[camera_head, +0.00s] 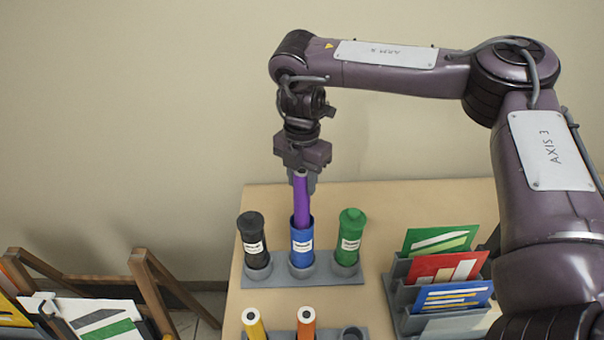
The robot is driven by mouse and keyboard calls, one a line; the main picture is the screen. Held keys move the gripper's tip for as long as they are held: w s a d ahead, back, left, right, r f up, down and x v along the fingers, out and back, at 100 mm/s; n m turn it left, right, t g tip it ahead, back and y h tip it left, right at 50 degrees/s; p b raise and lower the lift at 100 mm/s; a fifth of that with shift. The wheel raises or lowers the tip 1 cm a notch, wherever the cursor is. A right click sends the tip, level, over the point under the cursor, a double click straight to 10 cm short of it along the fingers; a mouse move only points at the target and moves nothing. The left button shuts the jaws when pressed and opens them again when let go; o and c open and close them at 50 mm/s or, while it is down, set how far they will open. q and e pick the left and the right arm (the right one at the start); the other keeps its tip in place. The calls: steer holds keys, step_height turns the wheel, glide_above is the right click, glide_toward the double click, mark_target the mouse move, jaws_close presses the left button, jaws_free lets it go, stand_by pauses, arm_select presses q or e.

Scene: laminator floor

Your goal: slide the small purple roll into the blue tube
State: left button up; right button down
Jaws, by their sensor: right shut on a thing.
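The small purple roll (301,202) stands upright, its lower end inside the open top of the blue tube (302,246); how deep it reaches inside is hidden. The blue tube is the middle one of three tubes in a grey holder (327,277) and carries a white label. My right gripper (301,177) points down and is shut on the upper part of the purple roll, above the blue tube. My left gripper is not in view.
A capped black tube (253,238) and a capped green tube (350,236) flank the blue tube closely. A yellow roll (254,324) and an orange roll (306,322) stand in front. A grey rack (402,306) with coloured folders is at the right.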

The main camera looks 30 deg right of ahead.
mark_target(302, 207)
steer(key=shift+f+b, duration=2.15)
steer(key=shift+f, duration=2.35)
steer(key=c, duration=0.9)
jaws_free()
step_height(302, 207, up, 8)
steer(key=shift+f, duration=0.1)
